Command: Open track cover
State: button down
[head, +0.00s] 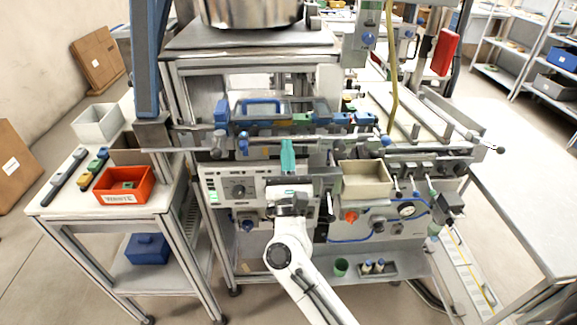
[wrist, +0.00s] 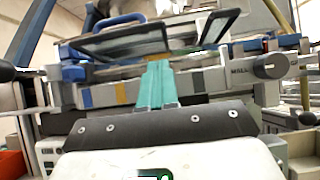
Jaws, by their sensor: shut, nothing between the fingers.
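The track cover (head: 240,117) is a clear panel with a dark frame and a blue handle (head: 262,103). It lies over the track at the upper middle of the machine and looks closed, though its exact angle is hard to tell. In the wrist view the cover (wrist: 130,44) and its blue handle (wrist: 119,21) are beyond the fingertips, the handle a little to the left. My gripper (head: 288,146) is shut and empty, its teal fingers together in front of the machine, below the cover. The fingers (wrist: 158,65) point toward the cover's front, seemingly apart from it.
A beige bin (head: 365,190) sits right of my gripper, and a control panel (head: 240,187) is left. An orange bin (head: 124,196) stands on the left side table. A steel drum (head: 250,12) stands above and behind. A yellow hose (head: 392,70) hangs at right.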

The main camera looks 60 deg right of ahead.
aim_at(286, 117)
jog(key=shift+w+d+r+p, duration=0.2)
jog(key=shift+r+p, duration=0.45)
jog(key=shift+r, duration=0.4)
jog(key=shift+w+d+r+p, duration=0.15)
jog(key=shift+r+p, duration=0.45)
jog(key=shift+r, duration=0.4)
